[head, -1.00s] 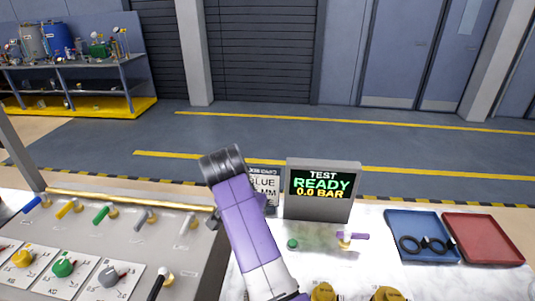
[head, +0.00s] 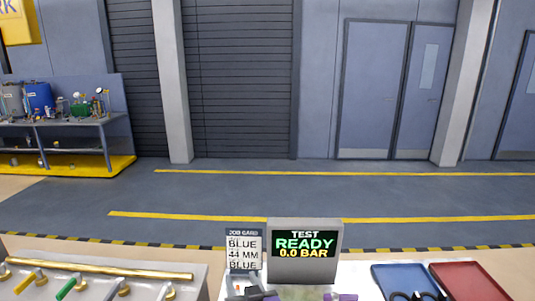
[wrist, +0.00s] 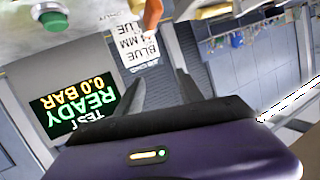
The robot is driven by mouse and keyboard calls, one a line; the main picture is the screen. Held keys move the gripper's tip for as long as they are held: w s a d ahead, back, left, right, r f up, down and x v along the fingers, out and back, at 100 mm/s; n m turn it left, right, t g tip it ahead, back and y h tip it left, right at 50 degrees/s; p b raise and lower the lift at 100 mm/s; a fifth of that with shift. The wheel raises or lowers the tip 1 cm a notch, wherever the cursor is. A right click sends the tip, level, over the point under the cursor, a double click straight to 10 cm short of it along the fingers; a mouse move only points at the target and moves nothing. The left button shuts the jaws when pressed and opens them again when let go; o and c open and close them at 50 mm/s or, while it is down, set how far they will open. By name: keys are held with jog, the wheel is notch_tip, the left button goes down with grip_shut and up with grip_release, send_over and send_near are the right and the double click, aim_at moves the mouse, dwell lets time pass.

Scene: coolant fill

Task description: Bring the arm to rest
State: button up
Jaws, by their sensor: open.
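My gripper (wrist: 160,80) shows in the wrist view with its two dark fingers apart and nothing between them. The wrist view is turned over, so the lettering is upside down. The fingers point toward a white job card (wrist: 138,42) reading BLUE and 44 MM, which also stands upright in the head view (head: 244,251). I cannot tell how far the fingers are from it.
A test display (head: 305,247) reads READY, 0.0 BAR. Right of it are a blue tray (head: 388,273) with black rings and a red tray (head: 468,278). A brass rail (head: 90,268) with coloured levers is at left. A green button (wrist: 50,20) shows in the wrist view.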

jog(key=s+d+f, duration=0.1)
jog(key=s+d, duration=0.2)
jog(key=s+d+f+t, duration=0.1)
jog(key=s+d, duration=0.2)
jog(key=s, duration=0.1)
jog(key=s+d+f+t, duration=0.1)
jog(key=s+d, duration=0.1)
jog(key=s, duration=0.2)
jog(key=shift+d, duration=0.4)
jog(key=s+d+h, duration=0.1)
jog(key=s+d, duration=0.4)
jog(key=s, duration=0.7)
jog(key=s+d+m+g+h, duration=0.1)
jog(key=s+d, duration=0.5)
jog(key=s, duration=0.6)
jog(key=s+d+r+m+h+b, duration=0.1)
jog(key=s+d, duration=0.5)
jog(key=s, duration=0.7)
jog(key=shift+d+h, duration=0.15)
jog(key=shift+h, duration=0.75)
jog(key=shift+r, duration=0.1)
